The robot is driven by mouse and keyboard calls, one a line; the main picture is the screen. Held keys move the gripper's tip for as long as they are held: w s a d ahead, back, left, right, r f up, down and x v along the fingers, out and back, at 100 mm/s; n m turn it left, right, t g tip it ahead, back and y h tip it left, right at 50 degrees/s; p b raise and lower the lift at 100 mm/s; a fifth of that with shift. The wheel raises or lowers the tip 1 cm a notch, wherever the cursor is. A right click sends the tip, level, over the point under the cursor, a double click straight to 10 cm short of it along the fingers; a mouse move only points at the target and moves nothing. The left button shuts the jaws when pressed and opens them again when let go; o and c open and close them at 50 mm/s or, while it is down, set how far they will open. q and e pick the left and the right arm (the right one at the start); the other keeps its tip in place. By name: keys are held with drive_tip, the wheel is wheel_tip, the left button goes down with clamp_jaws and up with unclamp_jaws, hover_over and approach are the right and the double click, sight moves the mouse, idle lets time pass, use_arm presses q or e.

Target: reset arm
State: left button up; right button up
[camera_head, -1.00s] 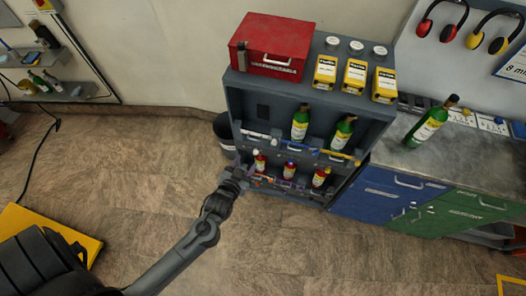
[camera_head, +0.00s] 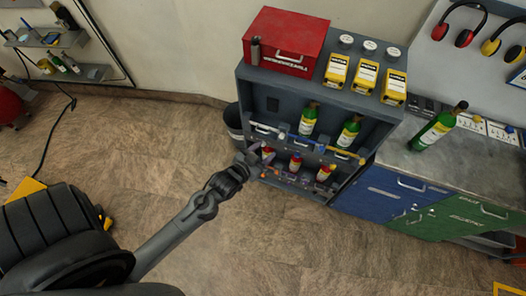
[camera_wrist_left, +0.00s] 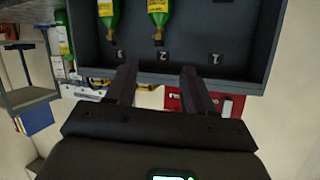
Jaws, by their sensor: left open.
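My left gripper (camera_head: 254,157) is in front of the left side of the grey shelf cabinet (camera_head: 257,98), near its lower shelf. In the left wrist view its two fingers (camera_wrist_left: 158,82) are apart with nothing between them. In that view the shelf with number labels and two green bottles (camera_wrist_left: 159,12) lies beyond the fingertips. My right gripper is not seen in any view.
The cabinet holds green bottles (camera_head: 309,119) above and small red bottles (camera_head: 295,163) below. A red toolbox (camera_head: 286,41) and yellow boxes (camera_head: 365,76) stand on top. A workbench (camera_head: 411,153) with another green bottle (camera_head: 438,127) adjoins at right.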

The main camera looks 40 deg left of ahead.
use_arm(q)
drive_tip(key=s+d+r+m+g+h+p, duration=0.1)
drive_tip(key=s+d+r+p, duration=0.15)
drive_tip(key=r, duration=0.25)
drive_tip(key=s+d+r+g+h+p, duration=0.1)
drive_tip(key=s+d+r+g+p, duration=0.15)
drive_tip(key=r+p, duration=0.2)
drive_tip(key=s+d+r+g, duration=0.1)
drive_tip(key=s+d+g, duration=0.1)
drive_tip(key=s+g, duration=0.5)
drive_tip(key=s, duration=0.4)
drive_tip(key=shift+s+d+r, duration=0.25)
drive_tip(key=shift+s+d, duration=0.1)
drive_tip(key=shift+w+m, duration=0.1)
drive_tip(key=shift+m, duration=0.2)
idle(0.9)
